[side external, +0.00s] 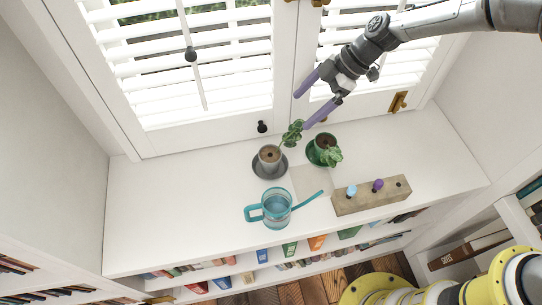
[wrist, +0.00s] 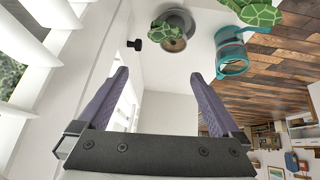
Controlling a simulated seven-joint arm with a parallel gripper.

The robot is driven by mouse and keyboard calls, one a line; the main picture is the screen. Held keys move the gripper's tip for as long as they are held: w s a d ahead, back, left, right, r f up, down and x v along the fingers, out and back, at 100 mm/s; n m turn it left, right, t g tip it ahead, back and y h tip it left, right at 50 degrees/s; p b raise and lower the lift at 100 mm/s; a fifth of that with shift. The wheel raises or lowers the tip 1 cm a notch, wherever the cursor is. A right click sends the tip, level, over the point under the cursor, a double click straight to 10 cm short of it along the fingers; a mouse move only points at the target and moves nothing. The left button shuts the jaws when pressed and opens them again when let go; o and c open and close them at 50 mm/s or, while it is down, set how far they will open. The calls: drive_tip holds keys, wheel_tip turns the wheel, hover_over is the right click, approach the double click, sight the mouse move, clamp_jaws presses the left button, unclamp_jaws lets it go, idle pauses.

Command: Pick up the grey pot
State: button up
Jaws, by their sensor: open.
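The grey pot (side external: 270,168) holds brown soil and a plant with green leaves leaning to the right. It stands upright on a dark grey saucer (side external: 257,174) on the white sill. In the wrist view the pot (wrist: 176,34) is near the top centre, with leaves partly covering it. My gripper (side external: 300,112) has purple fingers set apart, with nothing between them. It is above the sill, up and right of the pot in the side view. In the wrist view, the pot lies beyond the fingertips (wrist: 159,75).
A green pot (side external: 322,152) with a leafy plant stands close right of the grey pot. A teal watering can (side external: 277,208) is in front. A wooden block (side external: 368,199) holds blue and purple pieces at the right. Shutters rise behind. The sill's left is clear.

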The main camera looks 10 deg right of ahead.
drive_tip(key=g, duration=0.1)
approach(268, 157)
drive_tip(key=shift+w+d+x, duration=0.1)
drive_tip(key=shift+w+x, duration=0.05)
drive_tip(key=shift+x, duration=2.3)
drive_tip(key=shift+w+d+x, duration=0.15)
drive_tip(key=shift+x, duration=2.3)
drive_tip(key=shift+f, duration=0.2)
drive_tip(key=c, duration=1.5)
drive_tip(key=shift+r, duration=0.1)
clamp_jaws()
